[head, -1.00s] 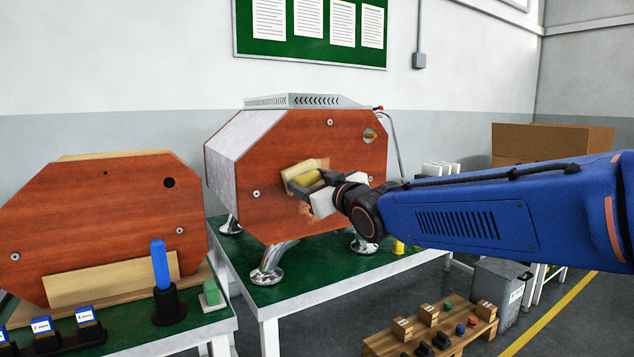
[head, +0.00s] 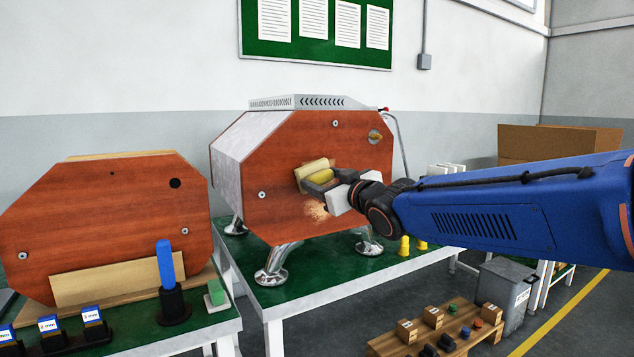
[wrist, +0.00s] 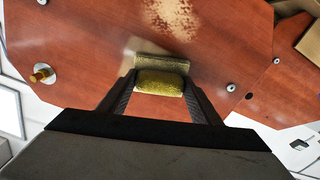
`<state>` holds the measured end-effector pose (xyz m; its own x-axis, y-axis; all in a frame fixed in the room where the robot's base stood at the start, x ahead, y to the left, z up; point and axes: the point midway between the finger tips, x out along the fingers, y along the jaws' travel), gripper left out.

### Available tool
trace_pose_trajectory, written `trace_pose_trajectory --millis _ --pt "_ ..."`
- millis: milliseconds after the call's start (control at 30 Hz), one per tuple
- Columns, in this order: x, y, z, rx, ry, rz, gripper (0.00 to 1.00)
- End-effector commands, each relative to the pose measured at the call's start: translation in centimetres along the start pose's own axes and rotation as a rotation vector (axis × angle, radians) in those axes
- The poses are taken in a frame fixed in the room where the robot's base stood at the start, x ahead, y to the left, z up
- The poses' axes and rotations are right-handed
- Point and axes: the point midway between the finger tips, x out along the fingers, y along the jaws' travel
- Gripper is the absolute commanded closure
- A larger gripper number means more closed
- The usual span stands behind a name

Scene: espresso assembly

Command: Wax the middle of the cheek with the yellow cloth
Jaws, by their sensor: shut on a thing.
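The cheek (head: 285,180) is a red-brown wooden panel on the front of the machine that stands on chrome legs. Its surface also fills much of the wrist view (wrist: 90,40). My gripper (head: 322,180) is shut on the yellow cloth (head: 314,168), a folded pad held against or very near the middle of the cheek. The cloth shows between the two fingers in the wrist view (wrist: 160,82). A pale speckled patch (head: 318,211) marks the wood just below the cloth. My gripper hides part of the panel; whether the cloth touches it everywhere I cannot tell.
A second wooden cheek (head: 110,220) stands on the left bench, with a blue-handled tool (head: 166,264) in a dark holder before it. Two yellow pieces (head: 404,244) stand on the green bench top by the machine's right leg. A cardboard box (head: 555,142) is behind my arm.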

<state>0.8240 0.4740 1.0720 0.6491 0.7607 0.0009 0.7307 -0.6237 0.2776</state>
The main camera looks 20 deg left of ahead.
Motion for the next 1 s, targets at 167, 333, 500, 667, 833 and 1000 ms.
trace_pose_trajectory --millis 167,333,500,667,833,1000 --pt "0.0 0.4 0.1 0.000 0.000 0.001 0.60" --pt "0.1 1.5 0.4 0.000 -0.001 0.002 0.60" --pt "0.1 2.7 0.8 0.000 0.000 0.002 0.60" --pt "0.2 3.5 1.0 0.000 0.000 0.001 0.60" --pt "0.2 3.8 1.1 0.001 0.000 0.001 0.60" --pt "0.2 4.8 1.4 0.000 -0.001 0.002 0.60"
